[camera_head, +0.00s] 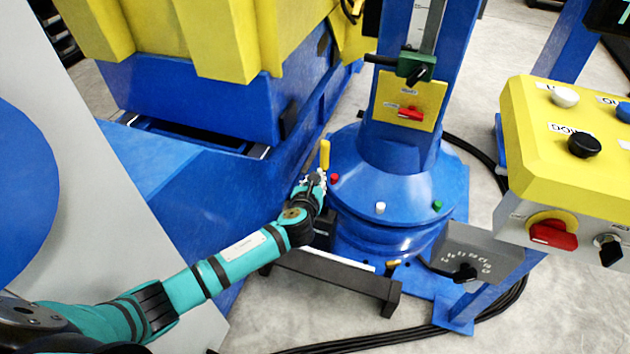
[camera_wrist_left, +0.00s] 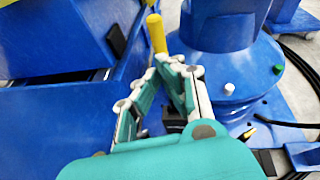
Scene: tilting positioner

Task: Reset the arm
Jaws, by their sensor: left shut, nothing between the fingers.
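My left arm reaches in from the lower left of the head view. Its left gripper (camera_head: 316,178) is beside the round blue base (camera_head: 400,180) of the column. The fingers are together at their tips in the left wrist view (camera_wrist_left: 172,62), with nothing held. A yellow upright handle (camera_head: 324,153) stands just beyond the fingertips; it also shows in the left wrist view (camera_wrist_left: 157,34). I cannot tell whether they touch. A red knob (camera_head: 334,178), a white knob (camera_head: 380,208) and a green knob (camera_head: 437,206) sit around the base. My right gripper is not in view.
A yellow control box (camera_head: 565,140) with buttons and a red switch (camera_head: 553,234) stands at the right. A grey dial box (camera_head: 475,254) sits below it. A blue and yellow machine body (camera_head: 190,95) fills the upper left. Black cables (camera_head: 500,308) lie on the floor.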

